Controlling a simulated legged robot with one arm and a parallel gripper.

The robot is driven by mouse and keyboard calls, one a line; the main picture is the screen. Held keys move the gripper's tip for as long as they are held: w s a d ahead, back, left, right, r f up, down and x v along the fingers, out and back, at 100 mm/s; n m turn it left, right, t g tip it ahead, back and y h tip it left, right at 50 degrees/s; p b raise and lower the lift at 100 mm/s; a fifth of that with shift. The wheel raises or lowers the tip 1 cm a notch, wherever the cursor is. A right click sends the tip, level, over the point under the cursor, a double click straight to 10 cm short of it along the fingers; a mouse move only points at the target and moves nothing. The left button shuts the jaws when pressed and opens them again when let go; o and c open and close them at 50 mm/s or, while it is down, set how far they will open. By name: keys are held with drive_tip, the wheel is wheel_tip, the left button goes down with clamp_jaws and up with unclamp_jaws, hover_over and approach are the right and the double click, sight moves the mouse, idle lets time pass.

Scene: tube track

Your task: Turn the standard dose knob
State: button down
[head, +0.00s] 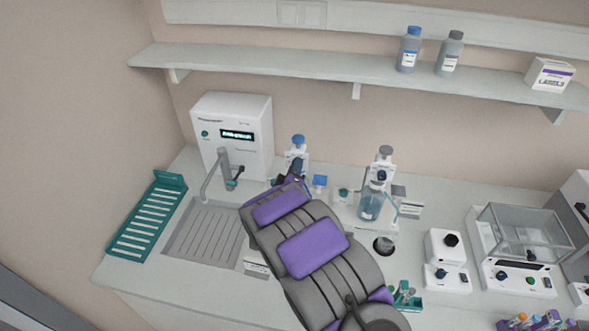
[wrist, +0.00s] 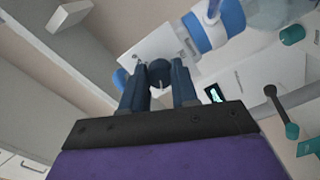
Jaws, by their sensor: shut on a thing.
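A dark round dose knob (wrist: 160,74) with a pale mark sits on the white dispenser body (wrist: 148,48) in the wrist view. My gripper (wrist: 160,70) has one dark blue finger on each side of the knob and is shut on it. In the head view this blue-capped dispenser (head: 297,157) stands at the back of the bench, left of a second, grey-capped dispenser (head: 384,168). My gripper (head: 298,170) is at its front, and my arm hides its bottle and the knob. I cannot read a label that tells which dispenser is the standard one.
A white water unit (head: 232,135) with a display and a grey spout stands to the left, behind a drain tray (head: 205,233) and a teal rack (head: 148,218). A stirrer-like device (head: 446,258) and a balance (head: 512,260) stand to the right. A shelf (head: 320,77) runs above.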

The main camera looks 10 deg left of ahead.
drive_tip(key=shift+f+m, duration=0.2)
drive_tip(key=shift+m, duration=0.1)
drive_tip(key=shift+s+a+f+m+b, duration=0.1)
drive_tip(key=shift+m+b, duration=3.9)
drive_tip(key=shift+m, duration=1.75)
drive_tip(key=shift+s+a+f+m+b, duration=0.1)
drive_tip(key=shift+m+b, duration=3.9)
drive_tip(key=shift+m, duration=1.75)
drive_tip(key=shift+w, duration=0.1)
